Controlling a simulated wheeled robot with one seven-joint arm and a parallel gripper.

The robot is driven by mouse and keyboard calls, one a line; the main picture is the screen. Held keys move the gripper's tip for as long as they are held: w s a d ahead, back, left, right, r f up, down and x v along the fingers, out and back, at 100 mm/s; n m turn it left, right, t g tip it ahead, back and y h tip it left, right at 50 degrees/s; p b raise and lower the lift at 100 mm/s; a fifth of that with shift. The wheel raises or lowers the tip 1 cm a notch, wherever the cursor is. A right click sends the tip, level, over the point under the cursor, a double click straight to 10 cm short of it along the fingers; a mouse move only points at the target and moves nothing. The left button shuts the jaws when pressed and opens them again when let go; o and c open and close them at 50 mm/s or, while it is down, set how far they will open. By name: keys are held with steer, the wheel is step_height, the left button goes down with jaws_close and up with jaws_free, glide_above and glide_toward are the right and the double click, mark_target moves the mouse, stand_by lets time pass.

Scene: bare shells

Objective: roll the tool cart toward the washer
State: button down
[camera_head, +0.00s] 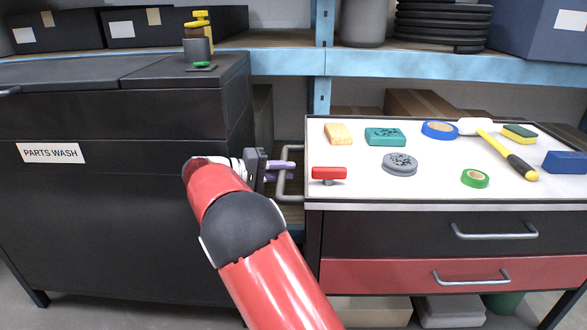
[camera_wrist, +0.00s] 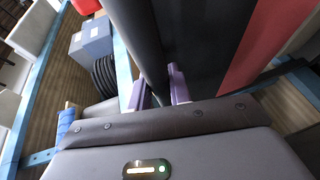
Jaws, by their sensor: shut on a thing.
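The tool cart (camera_head: 372,274) stands on the right, with a white top, a dark drawer and a red drawer. A grey bar handle (camera_head: 282,187) sticks out from its left side. The washer (camera_head: 120,220) is a large black cabinet on the left, labelled "PARTS WASH". My gripper (camera_head: 284,165) is in the gap between washer and cart, its purple fingers shut on the cart's side handle. In the wrist view the purple fingers (camera_wrist: 158,92) lie on either side of a dark bar close to the camera. The exact contact is partly hidden.
A blue-edged shelf (camera_head: 430,66) runs behind. A small pump can (camera_head: 197,48) stands on the washer. A narrow gap separates washer and cart.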

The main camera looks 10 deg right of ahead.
steer(key=shift+a+f, duration=0.1)
steer(key=c, duration=1.3)
jaws_free()
